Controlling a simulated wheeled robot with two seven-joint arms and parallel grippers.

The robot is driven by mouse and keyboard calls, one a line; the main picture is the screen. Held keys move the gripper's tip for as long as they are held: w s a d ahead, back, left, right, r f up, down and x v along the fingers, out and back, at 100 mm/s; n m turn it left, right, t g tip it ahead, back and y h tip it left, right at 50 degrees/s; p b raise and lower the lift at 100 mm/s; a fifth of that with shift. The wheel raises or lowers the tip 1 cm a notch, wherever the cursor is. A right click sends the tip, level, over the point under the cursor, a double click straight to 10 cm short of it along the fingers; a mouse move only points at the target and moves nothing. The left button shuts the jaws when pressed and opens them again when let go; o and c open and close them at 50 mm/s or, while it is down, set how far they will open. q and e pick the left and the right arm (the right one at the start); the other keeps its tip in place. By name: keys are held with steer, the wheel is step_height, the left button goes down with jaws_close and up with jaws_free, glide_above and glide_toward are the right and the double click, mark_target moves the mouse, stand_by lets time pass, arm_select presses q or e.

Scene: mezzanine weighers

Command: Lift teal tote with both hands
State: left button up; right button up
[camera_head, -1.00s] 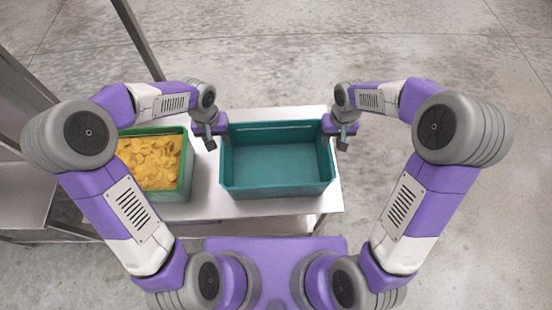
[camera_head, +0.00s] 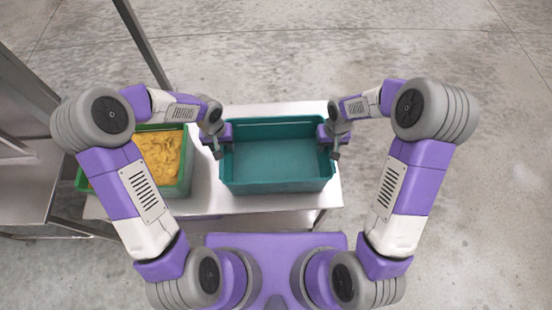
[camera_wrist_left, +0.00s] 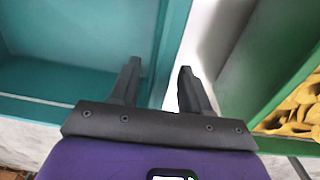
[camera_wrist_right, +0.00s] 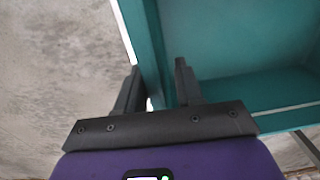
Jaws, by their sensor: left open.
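The teal tote (camera_head: 275,187) is empty inside and stands upright on a pale metal table (camera_head: 240,205). My left gripper (camera_head: 219,150) is at its left wall. In the left wrist view the open fingers (camera_wrist_left: 157,85) are on either side of that wall's rim (camera_wrist_left: 168,50), one inside the tote and one outside. My right gripper (camera_head: 335,153) is at the right wall. In the right wrist view its fingers (camera_wrist_right: 157,85) are apart, with the wall (camera_wrist_right: 150,50) between them. I see no contact on either side.
A green tote (camera_head: 183,188) filled with yellow pieces (camera_head: 160,155) stands on the table to the left, with a gap to the teal tote. A metal post (camera_head: 140,40) rises behind it at the left. The floor right of the table is clear.

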arm_select(q)
steer(key=c, duration=0.7)
arm_select(e)
jaws_close()
arm_select(q)
jaws_close()
arm_select(e)
steer(key=shift+a, duration=0.1)
arm_select(q)
steer(key=shift+d, duration=0.15)
steer(key=shift+r, duration=0.1)
arm_select(e)
steer(key=shift+a, duration=0.1)
arm_select(q)
steer(key=shift+d+r, duration=0.1)
arm_select(e)
steer(key=shift+r, duration=0.15)
